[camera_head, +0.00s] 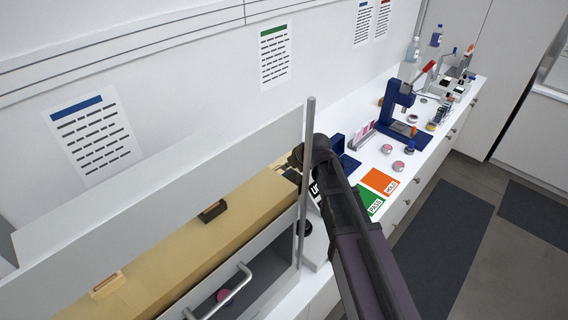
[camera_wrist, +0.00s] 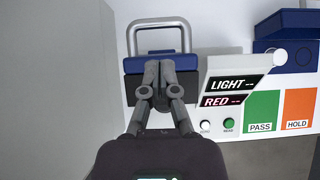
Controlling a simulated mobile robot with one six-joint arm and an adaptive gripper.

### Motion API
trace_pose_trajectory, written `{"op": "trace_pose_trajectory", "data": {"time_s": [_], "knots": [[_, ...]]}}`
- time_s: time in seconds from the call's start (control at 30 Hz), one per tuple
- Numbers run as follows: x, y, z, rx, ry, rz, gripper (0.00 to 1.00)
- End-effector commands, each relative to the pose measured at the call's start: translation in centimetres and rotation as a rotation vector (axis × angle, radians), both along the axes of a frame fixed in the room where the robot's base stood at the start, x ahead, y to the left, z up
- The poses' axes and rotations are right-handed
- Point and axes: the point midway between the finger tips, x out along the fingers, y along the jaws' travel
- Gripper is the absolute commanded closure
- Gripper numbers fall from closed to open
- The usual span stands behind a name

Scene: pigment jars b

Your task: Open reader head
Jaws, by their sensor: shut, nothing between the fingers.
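The reader head is a dark blue block (camera_wrist: 184,61) with a grey loop handle (camera_wrist: 159,23) on its far side, seen in the wrist view. My gripper (camera_wrist: 158,66) is shut and empty, its fingertips over the middle of the blue block, short of the handle. I cannot tell whether the fingertips touch the block. The reader's sloped white panel (camera_wrist: 240,68) stands to the right, with LIGHT and RED displays and a white and a green button. In the head view my arm hides the reader head and most of the panel; the gripper is hardly visible.
The green PASS mat (camera_head: 368,198) and orange HOLD mat (camera_head: 379,181) lie right of the reader. Beyond are a blue stand (camera_head: 396,97), pink-topped jars (camera_head: 398,166) and a rack of pink samples (camera_head: 361,135).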

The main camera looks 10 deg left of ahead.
Motion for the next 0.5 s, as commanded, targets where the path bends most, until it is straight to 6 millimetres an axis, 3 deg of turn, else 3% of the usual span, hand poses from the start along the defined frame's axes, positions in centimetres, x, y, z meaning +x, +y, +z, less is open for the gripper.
{"op": "trace_pose_trajectory", "data": {"time_s": [0.5], "knots": [[-1.3, -2.0, 4.7, 0.000, 0.000, 0.000, 1.00]]}}
